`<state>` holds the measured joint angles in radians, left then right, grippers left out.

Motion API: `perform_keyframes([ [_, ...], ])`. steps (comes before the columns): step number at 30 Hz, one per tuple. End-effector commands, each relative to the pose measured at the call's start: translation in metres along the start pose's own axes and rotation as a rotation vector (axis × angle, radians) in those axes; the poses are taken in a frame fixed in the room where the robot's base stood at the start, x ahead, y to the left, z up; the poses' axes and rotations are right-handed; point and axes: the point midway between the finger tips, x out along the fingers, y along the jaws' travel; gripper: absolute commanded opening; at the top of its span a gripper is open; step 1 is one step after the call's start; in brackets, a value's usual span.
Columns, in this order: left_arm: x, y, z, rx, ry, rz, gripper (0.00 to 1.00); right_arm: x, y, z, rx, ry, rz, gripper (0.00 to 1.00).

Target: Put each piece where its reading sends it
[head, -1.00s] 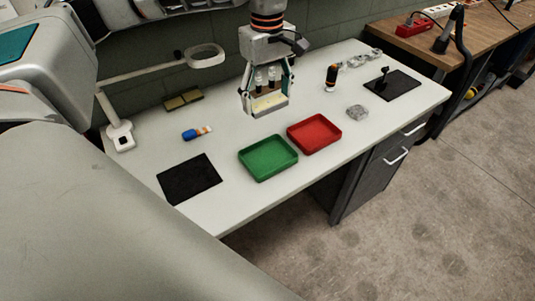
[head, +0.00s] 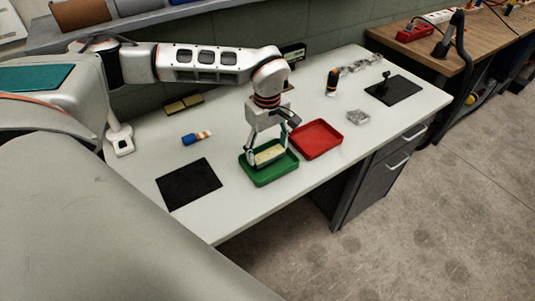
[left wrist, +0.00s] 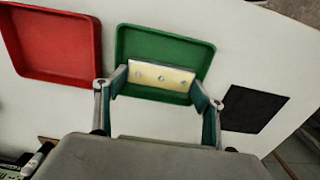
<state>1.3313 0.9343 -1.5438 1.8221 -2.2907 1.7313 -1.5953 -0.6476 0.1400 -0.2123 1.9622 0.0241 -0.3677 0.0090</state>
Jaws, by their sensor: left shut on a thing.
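My left gripper (head: 268,154) is shut on a cream plate-like piece (head: 270,153). The piece is held within the outline of the green tray (head: 268,179); I cannot tell whether it touches the tray floor. My right gripper is not in view.
A black mat (head: 188,184) lies left of the trays. A second dark mat (head: 404,91) with a small stand is at the right. A blue-and-orange item (head: 196,138), brownish blocks (head: 184,103), an orange-black tool (head: 332,82) and a clear lump (head: 357,117) lie about.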

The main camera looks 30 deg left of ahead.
Motion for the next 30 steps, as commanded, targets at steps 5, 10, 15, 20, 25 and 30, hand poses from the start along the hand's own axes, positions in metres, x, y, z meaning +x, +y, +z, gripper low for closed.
perform_keyframes([
  [5, 0.022, 0.0, 0.0, 0.001, -0.001, 0.0, 0.44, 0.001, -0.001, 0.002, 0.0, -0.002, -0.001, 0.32],
  [10, 0.022, 0.0, 0.0, 0.001, 0.0, 0.001, 0.44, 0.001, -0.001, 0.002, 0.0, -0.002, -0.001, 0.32],
  [15, 0.025, 0.0, 0.0, 0.001, -0.001, -0.001, 0.44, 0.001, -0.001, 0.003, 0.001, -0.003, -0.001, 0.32],
  [20, 0.025, 0.0, 0.0, 0.001, 0.0, -0.001, 0.76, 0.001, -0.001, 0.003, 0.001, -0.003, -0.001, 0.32],
  [25, 0.025, 0.0, 0.0, 0.001, 0.0, 0.0, 0.76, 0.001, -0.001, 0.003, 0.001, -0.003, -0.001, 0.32],
  [30, 0.014, 0.001, 0.0, 0.001, 0.0, 0.003, 0.76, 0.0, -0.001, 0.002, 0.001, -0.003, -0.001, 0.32],
])
